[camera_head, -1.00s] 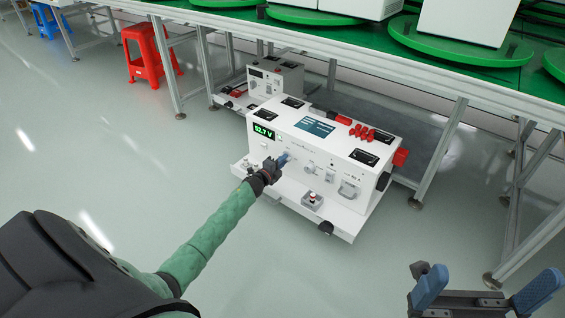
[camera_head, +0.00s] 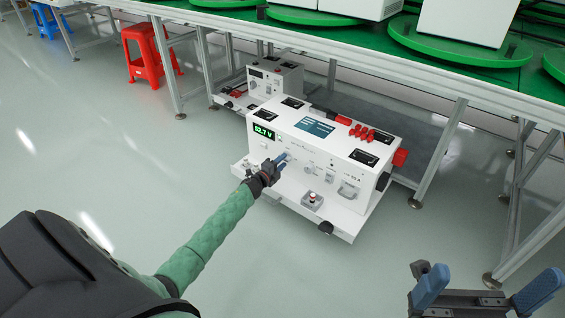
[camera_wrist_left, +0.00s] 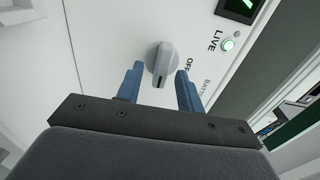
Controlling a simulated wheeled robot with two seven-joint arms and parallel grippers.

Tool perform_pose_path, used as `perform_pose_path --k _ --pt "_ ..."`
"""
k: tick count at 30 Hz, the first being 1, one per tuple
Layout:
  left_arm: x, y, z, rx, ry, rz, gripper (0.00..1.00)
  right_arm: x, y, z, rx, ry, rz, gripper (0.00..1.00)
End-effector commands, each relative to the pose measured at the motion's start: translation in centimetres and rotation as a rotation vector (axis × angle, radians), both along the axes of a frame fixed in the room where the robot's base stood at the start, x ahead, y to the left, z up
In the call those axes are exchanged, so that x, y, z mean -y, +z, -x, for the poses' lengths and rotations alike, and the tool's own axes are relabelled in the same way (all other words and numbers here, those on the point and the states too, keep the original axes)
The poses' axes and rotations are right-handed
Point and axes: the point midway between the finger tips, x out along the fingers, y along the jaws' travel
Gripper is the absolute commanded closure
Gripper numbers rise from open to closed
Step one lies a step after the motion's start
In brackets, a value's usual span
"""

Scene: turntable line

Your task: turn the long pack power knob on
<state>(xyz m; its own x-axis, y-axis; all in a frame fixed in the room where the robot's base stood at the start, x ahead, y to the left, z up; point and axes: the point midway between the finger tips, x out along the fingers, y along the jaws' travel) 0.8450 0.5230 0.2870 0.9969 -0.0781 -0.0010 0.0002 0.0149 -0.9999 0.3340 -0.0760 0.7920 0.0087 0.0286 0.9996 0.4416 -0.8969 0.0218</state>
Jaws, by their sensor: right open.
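The long white pack (camera_head: 290,130) stands on the floor with a green "52.7 V" display (camera_head: 264,133) on its front. In the left wrist view a round grey power knob (camera_wrist_left: 161,60) with a raised grip and dark mark sits on the white panel, beside the lettering "OFF". My left gripper (camera_head: 283,159) is at the pack's front; its two blue fingers stand either side of the knob in the left wrist view (camera_wrist_left: 159,75). Small gaps show, so it looks open around the knob. My right gripper (camera_head: 488,283) is open and empty at the lower right.
A green lit "LIVE" lamp (camera_wrist_left: 228,44) is near the knob. A smaller white unit (camera_head: 275,78) stands behind the pack. A green-topped line table (camera_head: 350,40) with metal legs runs behind. Red stool (camera_head: 150,52) is at the left. The floor in front is clear.

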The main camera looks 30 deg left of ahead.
Motion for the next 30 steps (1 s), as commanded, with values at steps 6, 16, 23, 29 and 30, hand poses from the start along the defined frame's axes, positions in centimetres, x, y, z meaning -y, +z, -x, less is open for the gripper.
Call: perform_pose_path --k 6,16,23,29,30 --pt "-0.2 0.1 3.0 -0.001 -0.001 0.000 0.63 0.2 1.1 0.1 0.007 0.006 -0.013 0.00" --pt "-0.4 0.0 6.5 -0.001 0.000 0.001 0.63 0.5 2.0 0.2 0.010 0.012 -0.034 0.00" --pt "-0.5 0.0 7.0 0.000 -0.001 0.000 0.63 0.5 2.1 0.2 0.010 0.013 -0.035 0.00" --pt "-0.5 0.0 7.0 0.000 -0.001 0.000 0.63 0.5 2.1 0.2 0.010 0.013 -0.035 0.00" --pt "-0.5 0.0 7.0 0.000 -0.001 0.000 0.63 0.5 2.1 0.2 0.010 0.013 -0.035 0.00"
